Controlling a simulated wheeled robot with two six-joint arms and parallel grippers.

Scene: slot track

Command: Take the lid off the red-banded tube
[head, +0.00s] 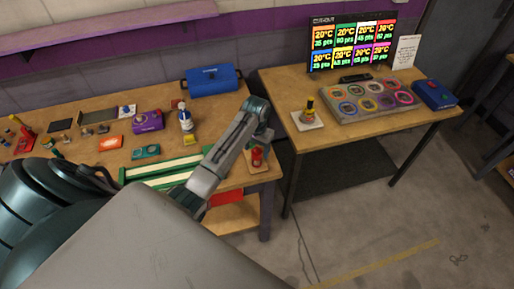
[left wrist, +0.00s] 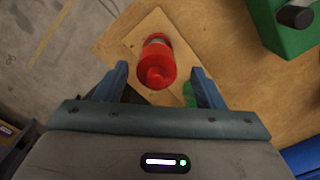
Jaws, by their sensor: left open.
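A tube with a red lid (left wrist: 157,66) stands on a small light wooden board (left wrist: 118,44) in the left wrist view. It also shows as a small red tube (head: 257,157) at the right end of the left workbench in the head view. My left gripper (left wrist: 161,86) is open, with one finger on each side of the red lid and gaps between. In the head view my left gripper (head: 258,147) is at the tube from above. The lid is on the tube; its lower body is mostly hidden. My right gripper is not in view.
A green track piece (left wrist: 290,25) lies near the tube, and green-edged track (head: 165,172) runs along the bench. The bench also holds a blue box (head: 212,80) and a white bottle (head: 186,121). A second table (head: 285,90) bears a tray of coloured rings (head: 335,112).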

